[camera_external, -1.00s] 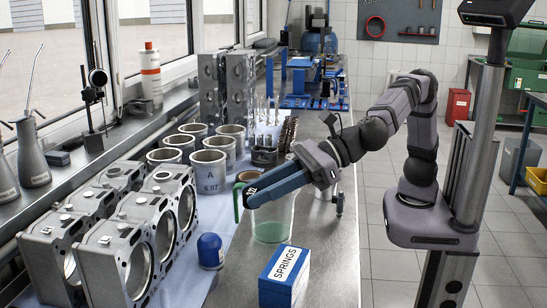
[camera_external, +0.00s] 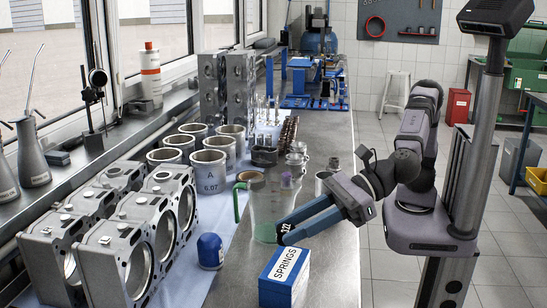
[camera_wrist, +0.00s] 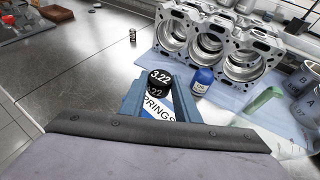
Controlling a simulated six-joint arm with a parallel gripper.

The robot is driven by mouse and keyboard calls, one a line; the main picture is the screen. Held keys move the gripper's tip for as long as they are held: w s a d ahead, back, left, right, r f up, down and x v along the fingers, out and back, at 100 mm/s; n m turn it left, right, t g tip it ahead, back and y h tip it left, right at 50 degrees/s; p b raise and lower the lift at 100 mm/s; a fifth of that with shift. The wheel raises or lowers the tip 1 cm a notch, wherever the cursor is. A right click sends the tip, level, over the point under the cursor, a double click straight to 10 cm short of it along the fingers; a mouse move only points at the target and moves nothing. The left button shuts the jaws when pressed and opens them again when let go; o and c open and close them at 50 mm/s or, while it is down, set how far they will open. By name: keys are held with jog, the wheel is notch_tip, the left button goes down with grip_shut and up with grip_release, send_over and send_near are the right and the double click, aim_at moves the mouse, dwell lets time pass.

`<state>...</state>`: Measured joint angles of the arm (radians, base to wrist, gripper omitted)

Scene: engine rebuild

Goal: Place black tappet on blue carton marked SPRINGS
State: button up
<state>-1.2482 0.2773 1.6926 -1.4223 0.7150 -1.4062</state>
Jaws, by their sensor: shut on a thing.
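My gripper (camera_external: 281,234) has blue fingers and is shut on the black tappet. The tappet (camera_wrist: 159,78) sits between the fingertips in the wrist view, with white "3.22" markings on its top and side. In the external view it is mostly hidden by the fingers. The blue carton (camera_external: 274,288) has a white label reading SPRINGS and stands on the bench in front of the fingertips. In the wrist view the carton's label (camera_wrist: 157,107) shows between the fingers, beneath the tappet. The tappet appears above the carton; the gap is hard to judge.
A clear jug (camera_external: 262,205) with green liquid stands just behind the fingers. A blue-capped object (camera_external: 210,251) is left of the carton. Engine blocks (camera_external: 120,240) and cylinder liners (camera_external: 208,172) fill the left. The bench (camera_external: 337,262) right of the carton is clear.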

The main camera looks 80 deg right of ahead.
aim_at(294, 261)
jog(key=shift+f+b, duration=0.55)
jog(key=shift+f, duration=1.95)
jog(key=shift+f, duration=0.2)
jog(key=o, duration=1)
jog(key=shift+o, duration=0.2)
jog(key=shift+r, duration=0.15)
jog(key=shift+r, duration=0.15)
jog(key=v, duration=1.2)
